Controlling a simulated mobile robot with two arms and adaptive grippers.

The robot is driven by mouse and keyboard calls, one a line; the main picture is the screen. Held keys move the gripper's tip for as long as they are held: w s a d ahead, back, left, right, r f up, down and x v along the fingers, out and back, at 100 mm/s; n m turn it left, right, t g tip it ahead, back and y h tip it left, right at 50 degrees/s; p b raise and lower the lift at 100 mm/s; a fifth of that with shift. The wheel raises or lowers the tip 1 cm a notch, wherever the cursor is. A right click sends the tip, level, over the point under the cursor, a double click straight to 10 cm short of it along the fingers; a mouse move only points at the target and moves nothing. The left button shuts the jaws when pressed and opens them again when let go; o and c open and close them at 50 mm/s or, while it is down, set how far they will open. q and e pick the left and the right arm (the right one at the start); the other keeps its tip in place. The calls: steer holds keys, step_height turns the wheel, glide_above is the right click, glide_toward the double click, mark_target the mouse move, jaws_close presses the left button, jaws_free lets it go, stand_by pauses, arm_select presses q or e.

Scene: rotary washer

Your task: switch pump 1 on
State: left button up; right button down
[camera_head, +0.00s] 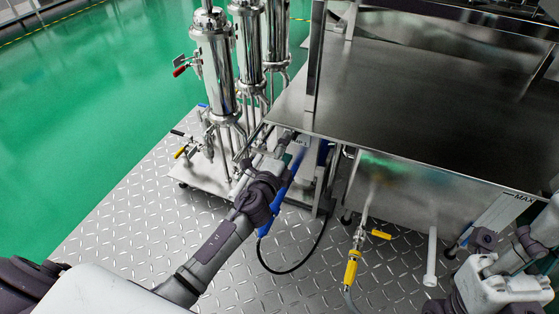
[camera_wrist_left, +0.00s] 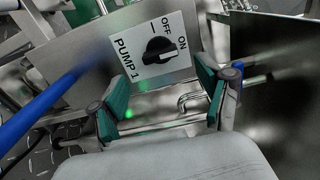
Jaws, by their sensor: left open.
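The pump 1 switch is a black rotary knob (camera_wrist_left: 160,50) on a white label plate marked PUMP 1, OFF and ON, seen in the left wrist view. A pale mark shows on the knob's right side; I cannot tell surely which setting it points to. My left gripper (camera_wrist_left: 163,66) is open, its two teal-padded fingers on either side below the knob, with nothing between them. No contact with the knob shows.
A steel washer table (camera_head: 430,90) stands right of the switch. Steel cylinders (camera_head: 213,60) stand behind on a low plate. A yellow-handled valve (camera_head: 352,268) hangs below the table. My right arm (camera_head: 500,285) shows at lower right.

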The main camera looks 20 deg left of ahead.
arm_select(q)
steer(key=s, duration=0.7)
steer(key=shift+a, duration=0.15)
